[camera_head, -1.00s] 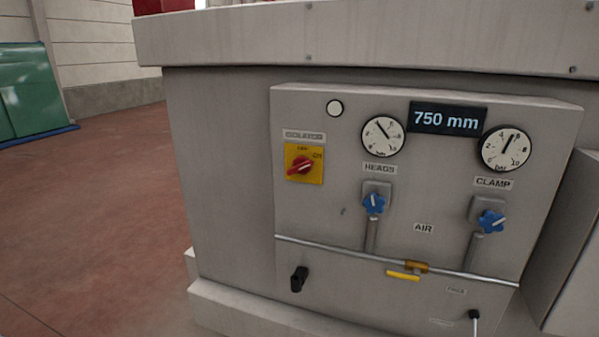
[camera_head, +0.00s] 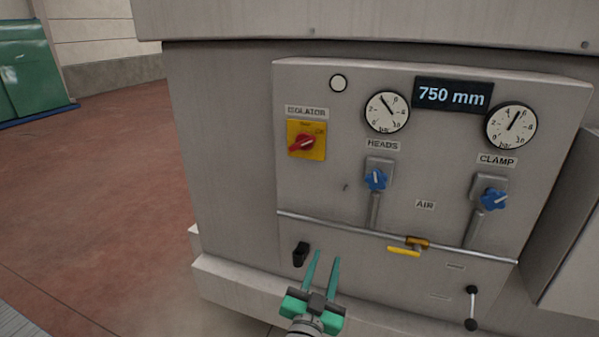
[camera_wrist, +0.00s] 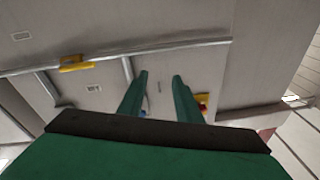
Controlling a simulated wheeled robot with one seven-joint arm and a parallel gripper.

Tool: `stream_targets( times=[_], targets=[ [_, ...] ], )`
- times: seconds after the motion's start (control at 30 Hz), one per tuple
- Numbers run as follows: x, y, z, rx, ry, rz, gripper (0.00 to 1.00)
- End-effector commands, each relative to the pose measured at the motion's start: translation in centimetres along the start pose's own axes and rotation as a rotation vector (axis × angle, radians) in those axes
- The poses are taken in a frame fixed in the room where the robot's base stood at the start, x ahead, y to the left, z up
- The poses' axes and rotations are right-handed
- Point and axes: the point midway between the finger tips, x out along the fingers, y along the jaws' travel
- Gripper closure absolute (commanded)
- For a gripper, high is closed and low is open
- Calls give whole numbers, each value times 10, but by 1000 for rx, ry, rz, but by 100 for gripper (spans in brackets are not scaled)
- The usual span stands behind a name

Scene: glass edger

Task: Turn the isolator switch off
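The isolator switch (camera_head: 305,143) is a red rotary knob on a yellow plate at the upper left of the grey panel, under an ISOLATOR label. Its pointer is turned toward the ON mark at the right. My gripper (camera_head: 322,256) is low in front of the panel, below the switch and apart from it. Its two green fingers are spread with nothing between them. In the wrist view the fingers (camera_wrist: 161,76) stand apart, and part of the yellow plate (camera_wrist: 203,100) and red knob shows behind the right finger.
Blue HEADS (camera_head: 375,179) and CLAMP (camera_head: 491,199) knobs sit right of the switch, below dial gauges. A pipe with a yellow-handled valve (camera_head: 404,250) crosses the panel. A black handle (camera_head: 300,254) and a lever (camera_head: 471,307) are lower down. Open floor lies left.

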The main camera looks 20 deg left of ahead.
Motion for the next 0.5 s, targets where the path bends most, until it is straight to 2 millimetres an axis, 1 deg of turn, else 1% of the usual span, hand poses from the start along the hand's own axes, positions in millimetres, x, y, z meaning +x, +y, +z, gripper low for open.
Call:
stream_targets(
  times=[0.03,0.2,0.33,0.5],
  targets=[
    [11,-15,-16,42,14,3,69],
    [38,-52,-59,182,29,33,69],
    [53,-80,-91,303,29,56,69],
    [65,-116,-132,475,9,82,69]
  ],
)
